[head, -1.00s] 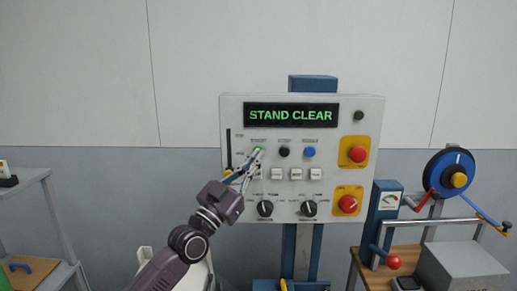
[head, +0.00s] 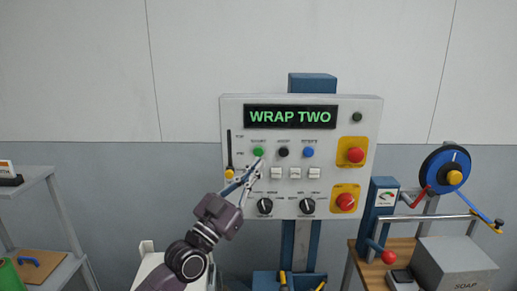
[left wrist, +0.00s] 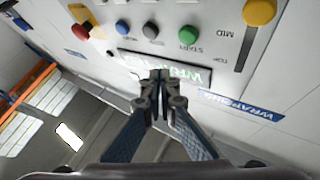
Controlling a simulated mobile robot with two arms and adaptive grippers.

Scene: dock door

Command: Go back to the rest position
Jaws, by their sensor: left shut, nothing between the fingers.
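My left gripper (head: 255,168) is shut and empty in front of the white control panel (head: 232,110), below and left of its green button (head: 258,152). In the left wrist view the shut fingertips (left wrist: 158,76) show with the panel behind them, and the green button (left wrist: 188,35) stands clear of them. The panel's display (head: 290,116) reads WRAP TWO in green letters. My right gripper is in neither view.
The panel also has a black button (head: 283,152), a blue button (head: 308,153), white switches, dark knobs and red buttons (head: 355,155). A grey shelf (head: 50,215) stands left. A bench with a blue wheel (head: 446,172) and a SOAP box (head: 455,268) stands right.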

